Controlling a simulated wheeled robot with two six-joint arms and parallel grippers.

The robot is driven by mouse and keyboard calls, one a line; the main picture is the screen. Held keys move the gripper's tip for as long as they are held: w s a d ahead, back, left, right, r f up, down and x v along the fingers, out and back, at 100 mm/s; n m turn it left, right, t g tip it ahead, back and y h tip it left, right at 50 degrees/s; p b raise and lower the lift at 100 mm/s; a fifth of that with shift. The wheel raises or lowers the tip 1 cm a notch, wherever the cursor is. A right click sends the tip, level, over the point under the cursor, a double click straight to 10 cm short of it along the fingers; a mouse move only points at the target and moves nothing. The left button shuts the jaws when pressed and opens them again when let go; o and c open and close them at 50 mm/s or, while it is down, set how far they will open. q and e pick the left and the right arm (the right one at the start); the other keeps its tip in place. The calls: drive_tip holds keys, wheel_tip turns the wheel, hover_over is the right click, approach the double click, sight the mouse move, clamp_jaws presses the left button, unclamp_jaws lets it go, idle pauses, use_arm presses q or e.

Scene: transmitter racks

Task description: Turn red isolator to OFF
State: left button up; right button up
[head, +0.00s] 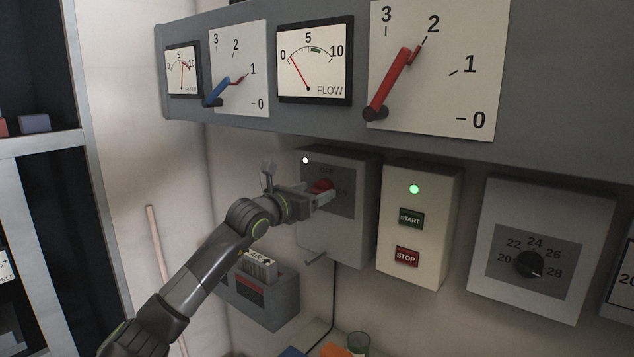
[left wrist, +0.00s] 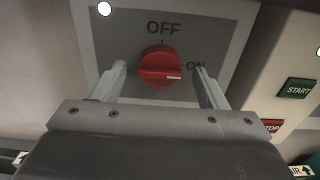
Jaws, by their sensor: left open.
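The red isolator (head: 321,186) is a round red knob on a grey box (head: 358,165) below the gauge panel. In the left wrist view the red isolator (left wrist: 160,66) has OFF printed above it and ON to its right. Its white mark points right, toward ON. My left gripper (left wrist: 162,78) is open, with one finger on each side of the knob; I cannot tell whether either finger touches it. In the head view my left gripper (head: 318,196) is at the box and partly hides the knob. My right gripper is not in view.
A white box with START (head: 410,218) and STOP (head: 407,257) buttons stands close to the right. Further right is a black dial (head: 529,264). Gauges and levers, one red (head: 390,85), sit on the panel above. A grey holder (head: 262,291) with cards hangs below.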

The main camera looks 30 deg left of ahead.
use_arm(q)
drive_tip(key=shift+w+d, duration=0.15)
drive_tip(key=shift+w, duration=0.8)
